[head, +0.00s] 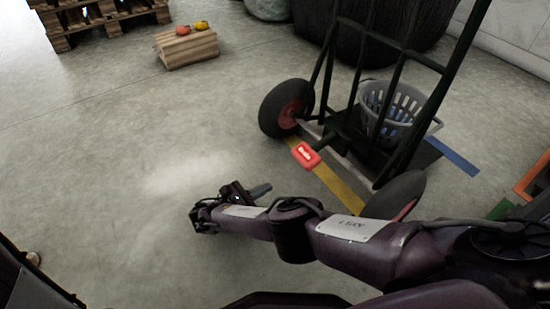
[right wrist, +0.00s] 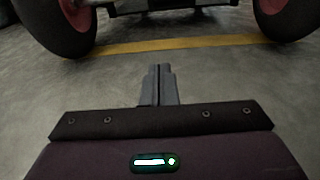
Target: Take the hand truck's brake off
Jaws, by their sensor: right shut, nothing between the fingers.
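The hand truck (head: 398,62) is a dark metal frame on two black wheels with red hubs, standing upright right of centre in the head view. A red brake pedal with white lettering (head: 306,155) sticks out low at its near side, between the wheels. My right gripper (head: 262,190) is shut and empty, in front of the truck and apart from the pedal. In the right wrist view the shut fingers (right wrist: 159,84) point toward the gap between the wheels (right wrist: 55,22). The pedal is not clearly visible there. My left gripper is not in view.
A grey basket (head: 392,112) sits at the truck. A yellow floor stripe (head: 337,188) runs under the truck's near side. A wooden block (head: 187,49) with small red and yellow items and a pallet (head: 100,14) stand at the back left. The floor at left is clear.

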